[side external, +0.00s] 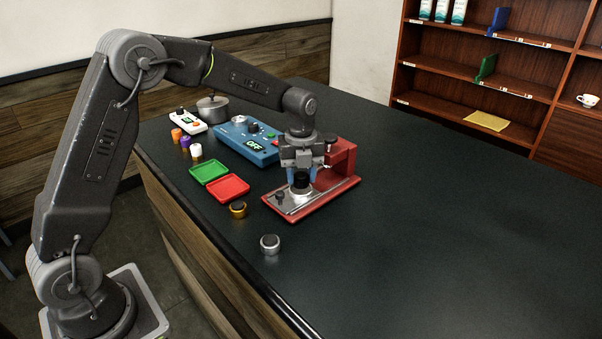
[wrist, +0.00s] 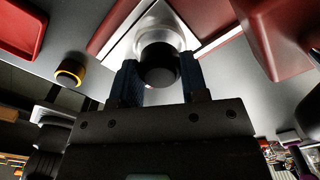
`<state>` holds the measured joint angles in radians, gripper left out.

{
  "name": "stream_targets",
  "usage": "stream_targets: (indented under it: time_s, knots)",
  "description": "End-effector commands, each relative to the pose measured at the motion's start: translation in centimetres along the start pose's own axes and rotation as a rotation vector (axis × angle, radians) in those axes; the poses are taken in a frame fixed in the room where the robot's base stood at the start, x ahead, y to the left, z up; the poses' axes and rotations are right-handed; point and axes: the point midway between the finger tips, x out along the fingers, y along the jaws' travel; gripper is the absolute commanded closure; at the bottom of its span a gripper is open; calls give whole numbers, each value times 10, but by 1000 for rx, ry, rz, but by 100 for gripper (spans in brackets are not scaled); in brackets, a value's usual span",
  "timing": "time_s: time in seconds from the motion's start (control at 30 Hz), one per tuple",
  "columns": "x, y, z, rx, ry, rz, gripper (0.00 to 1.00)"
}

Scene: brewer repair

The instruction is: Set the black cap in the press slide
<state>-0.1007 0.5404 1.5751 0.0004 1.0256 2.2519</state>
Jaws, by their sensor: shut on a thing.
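The black cap (side external: 301,181) is between the blue fingers of my gripper (side external: 302,174), low over the metal plate of the red press (side external: 340,164). In the wrist view the black cap (wrist: 159,66) sits between the two fingers of my gripper (wrist: 160,82), which is shut on it. A shiny round silver part (wrist: 160,27) shows right behind the cap. I cannot tell whether the cap touches it. The press's silver plate (side external: 296,204) carries a small dark knob at its left front.
A gold ring-shaped part (side external: 238,210) and a silver one (side external: 270,245) stand left of and before the press. Green (side external: 208,172) and red (side external: 228,187) trays lie to the left. A blue device reading OFF (side external: 248,138) stands behind. The counter's right side is clear.

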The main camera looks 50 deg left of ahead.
Motion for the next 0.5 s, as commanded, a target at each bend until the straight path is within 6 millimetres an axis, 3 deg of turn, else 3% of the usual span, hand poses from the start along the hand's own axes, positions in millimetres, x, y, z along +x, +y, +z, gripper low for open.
stream_targets:
  time_s: [0.5]
  knots:
    - [6, 0, 0, 0, 0, 0, 85]
